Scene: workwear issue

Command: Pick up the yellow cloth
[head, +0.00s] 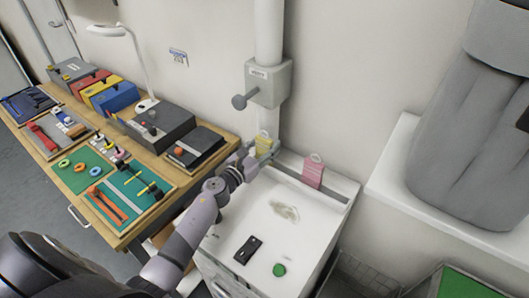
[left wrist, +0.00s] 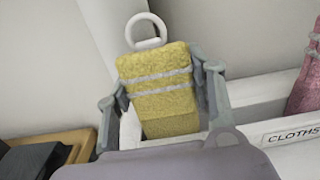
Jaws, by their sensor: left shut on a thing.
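The yellow cloth (left wrist: 160,92) stands upright in the left wrist view, with two pale stripes across it and a white ring (left wrist: 146,30) at its top. My left gripper (left wrist: 165,95) has one finger on each side of the cloth and is shut on it. In the head view the yellow cloth (head: 263,143) shows at the back left of the white cabinet top, partly hidden by my left gripper (head: 258,155). The cloth's lower end is hidden behind the gripper in the left wrist view. My right gripper is not in view.
A pink cloth (head: 313,171) stands right of the yellow one, by a rail labelled CLOTHS (left wrist: 293,135). A black item (head: 248,250) and a green disc (head: 280,269) lie on the white cabinet top (head: 300,235). A wooden workbench (head: 160,160) with trays is left; a grey wall box (head: 268,82) is above.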

